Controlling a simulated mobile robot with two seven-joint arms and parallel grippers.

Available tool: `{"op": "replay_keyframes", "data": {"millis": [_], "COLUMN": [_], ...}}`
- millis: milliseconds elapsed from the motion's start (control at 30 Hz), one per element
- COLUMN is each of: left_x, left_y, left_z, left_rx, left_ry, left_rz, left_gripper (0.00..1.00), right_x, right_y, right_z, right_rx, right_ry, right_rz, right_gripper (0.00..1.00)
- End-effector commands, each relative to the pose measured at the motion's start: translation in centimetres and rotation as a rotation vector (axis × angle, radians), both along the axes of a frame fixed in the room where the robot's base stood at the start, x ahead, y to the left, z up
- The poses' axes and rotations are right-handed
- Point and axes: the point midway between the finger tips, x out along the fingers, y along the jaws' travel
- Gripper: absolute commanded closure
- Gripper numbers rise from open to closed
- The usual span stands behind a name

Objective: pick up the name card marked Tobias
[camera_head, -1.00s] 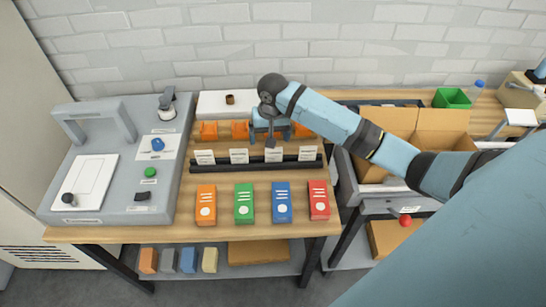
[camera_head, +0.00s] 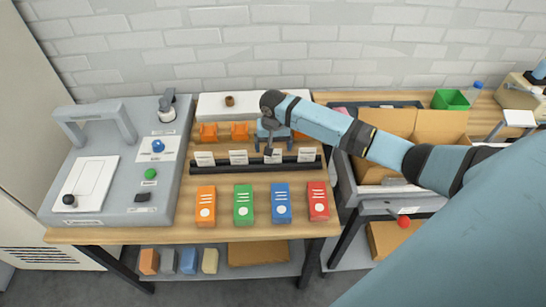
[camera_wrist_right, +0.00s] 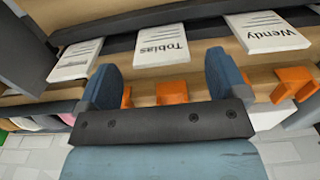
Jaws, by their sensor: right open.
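My right gripper (camera_head: 269,148) is at that card's top edge. In the wrist view its open fingers (camera_wrist_right: 162,70) are spread to either side of the Tobias card, which lies just beyond the tips, with nothing held. My left gripper is not in view.
The card marked Wendy (camera_wrist_right: 268,33) and a card with a hidden name (camera_wrist_right: 75,62) flank Tobias. Orange holders (camera_head: 239,131) stand behind the rail. Several coloured boxes (camera_head: 243,205) lie in front. A grey console (camera_head: 110,160) is left, an open carton (camera_head: 430,123) right.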

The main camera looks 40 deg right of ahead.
Motion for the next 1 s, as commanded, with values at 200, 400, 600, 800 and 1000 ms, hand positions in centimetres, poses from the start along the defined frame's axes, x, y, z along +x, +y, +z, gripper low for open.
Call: {"op": "replay_keyframes", "data": {"millis": [200,400,600,800,1000], "left_x": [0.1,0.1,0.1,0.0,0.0], "left_y": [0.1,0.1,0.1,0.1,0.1], "left_z": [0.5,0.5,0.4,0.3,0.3], "left_rx": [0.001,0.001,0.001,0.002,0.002], "left_ry": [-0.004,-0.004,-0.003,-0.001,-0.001], "left_rz": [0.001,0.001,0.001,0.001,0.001], "left_gripper": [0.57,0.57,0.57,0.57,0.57], "right_x": [0.0,0.0,0.0,0.0,0.0], "right_y": [0.1,0.1,0.1,0.1,0.1], "right_z": [-2.8,-3.2,-3.2,-3.1,-3.1], "right_rx": [0.0,-0.001,-0.001,-0.001,-0.001], "right_ry": [0.001,0.001,0.001,0.001,0.001], "right_rz": [0.0,0.001,0.001,0.001,0.001], "right_gripper": [0.08,0.08,0.36,0.61,0.61]}}
